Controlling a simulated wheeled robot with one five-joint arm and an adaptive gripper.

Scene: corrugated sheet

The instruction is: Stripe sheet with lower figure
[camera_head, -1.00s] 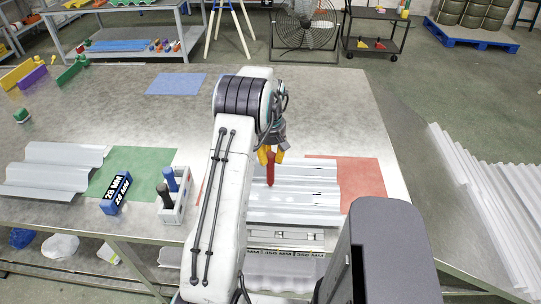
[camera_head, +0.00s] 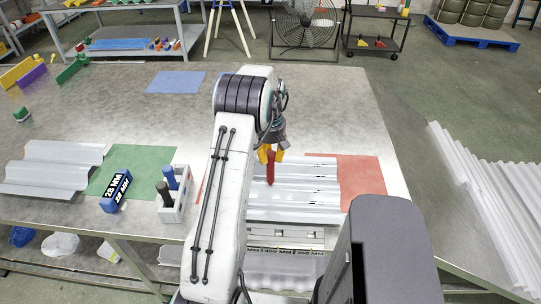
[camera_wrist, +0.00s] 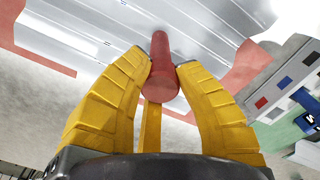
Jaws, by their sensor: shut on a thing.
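My gripper (camera_head: 270,155) is shut on a red marker (camera_head: 270,170), held pointing down over a pale grey corrugated sheet (camera_head: 305,205). The sheet lies on a red mat (camera_head: 365,180) at the front of the table. In the wrist view my yellow fingers (camera_wrist: 163,68) close around the marker (camera_wrist: 160,85), with the sheet (camera_wrist: 100,25) beyond. I cannot tell whether the tip touches the sheet. Lettering in MM shows on a strip (camera_head: 285,252) at the table's front; it includes what looks like 450 and 300. A blue block (camera_head: 115,192) also carries an MM figure, too small to read surely.
A white holder (camera_head: 175,208) with a blue and a dark marker stands left of my arm. A blue mat (camera_head: 175,83) lies at the back. More sheets (camera_head: 490,200) are stacked off the table's right side.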

